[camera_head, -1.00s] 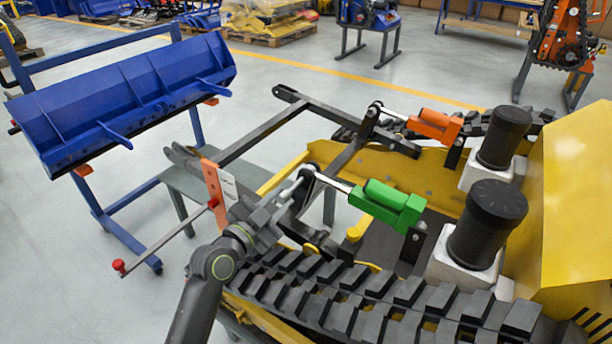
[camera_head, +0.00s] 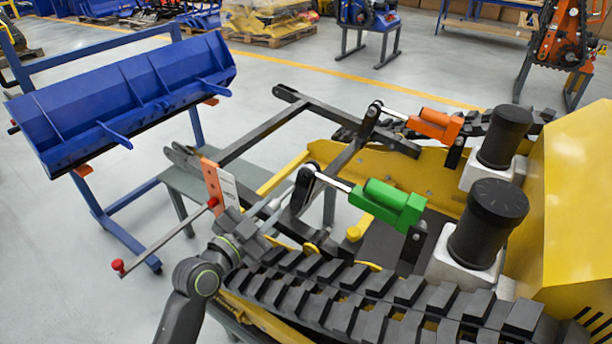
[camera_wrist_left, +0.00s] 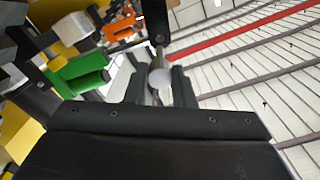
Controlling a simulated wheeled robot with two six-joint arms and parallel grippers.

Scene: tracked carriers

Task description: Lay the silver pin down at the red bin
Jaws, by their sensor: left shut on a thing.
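The silver pin (camera_head: 273,207) sticks out of my left gripper (camera_head: 251,227) toward the upper right, beside the black lift arm of the yellow tracked machine. My left gripper is shut on it. In the left wrist view, the pin's pale round end (camera_wrist_left: 160,78) shows between the two dark fingers of the left gripper (camera_wrist_left: 161,88). The rest of the pin is partly hidden by the fingers. I see no red bin in either view. My right gripper is not in view.
A green cylinder (camera_head: 389,203) and an orange cylinder (camera_head: 435,125) connect to the black arms. A black track (camera_head: 350,297) lies close below my gripper. An orange plate (camera_head: 212,183) and a red-knobbed rod (camera_head: 118,267) are just left. A blue bucket (camera_head: 125,100) stands farther left, with open floor nearby.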

